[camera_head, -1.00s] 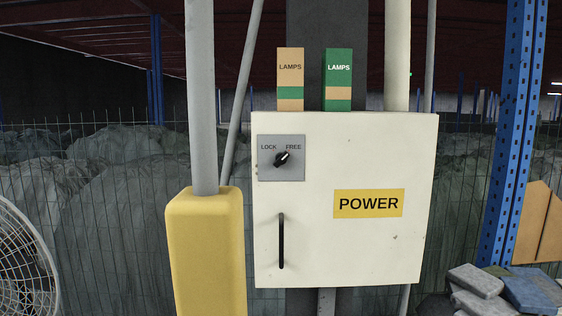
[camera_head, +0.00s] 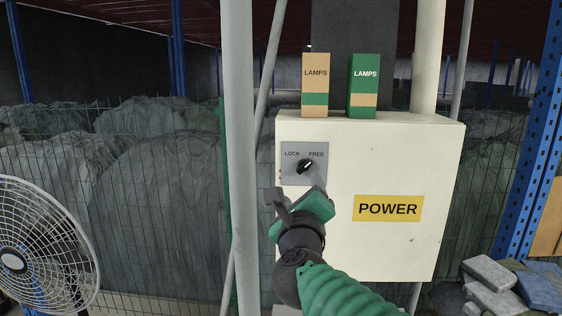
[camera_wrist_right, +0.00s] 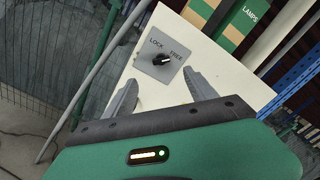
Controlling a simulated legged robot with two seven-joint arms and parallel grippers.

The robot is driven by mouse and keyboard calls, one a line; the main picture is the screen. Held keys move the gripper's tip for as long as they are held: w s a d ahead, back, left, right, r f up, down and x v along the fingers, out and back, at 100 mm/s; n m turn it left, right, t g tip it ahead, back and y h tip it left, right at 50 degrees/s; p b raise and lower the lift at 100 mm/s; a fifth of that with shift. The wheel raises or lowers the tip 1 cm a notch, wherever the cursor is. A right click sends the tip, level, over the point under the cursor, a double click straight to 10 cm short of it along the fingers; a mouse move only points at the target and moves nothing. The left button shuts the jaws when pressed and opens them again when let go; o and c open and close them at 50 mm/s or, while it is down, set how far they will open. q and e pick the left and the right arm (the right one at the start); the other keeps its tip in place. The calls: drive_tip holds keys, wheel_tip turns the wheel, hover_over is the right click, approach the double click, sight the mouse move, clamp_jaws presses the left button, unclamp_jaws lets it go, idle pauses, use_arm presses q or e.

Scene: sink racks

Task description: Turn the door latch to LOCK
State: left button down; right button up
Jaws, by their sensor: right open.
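The door latch is a black knob (camera_head: 305,166) with a white mark, on a grey plate (camera_head: 290,178) at the upper left of the cream POWER cabinet (camera_head: 350,150). Its mark points up and right, toward FREE. It also shows in the right wrist view (camera_wrist_right: 160,60). My right gripper (camera_head: 298,190) is open and just below the plate in the head view. In the right wrist view its two fingers (camera_wrist_right: 161,84) are spread apart, with the knob beyond them and roughly between them. The cabinet's door handle is hidden behind my right arm. My left gripper is not in view.
Two LAMPS boxes, one tan (camera_head: 316,85) and one green (camera_head: 364,88), stand on the cabinet. A grey pole (camera_head: 238,120) stands left of it. A white fan (camera_head: 45,240) is at the far left, and grey blocks (camera_head: 490,275) lie at the lower right.

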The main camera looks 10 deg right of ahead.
sight(302, 167)
drive_tip(key=p+x, duration=0.2)
drive_tip(key=x, duration=0.6)
drive_tip(key=p+x, duration=0.3)
drive_tip(key=x, duration=0.4)
drive_tip(key=shift+w+d+f+p, duration=0.15)
drive_tip(key=shift+w+d+p, duration=0.15)
drive_tip(key=shift+d+p, duration=0.05)
drive_tip(key=shift+w+f, duration=0.1)
drive_tip(key=shift+w, duration=0.2)
drive_tip(key=shift+c, duration=0.2)
drive_tip(key=c, duration=1.3)
drive_tip(key=shift+c, duration=0.2)
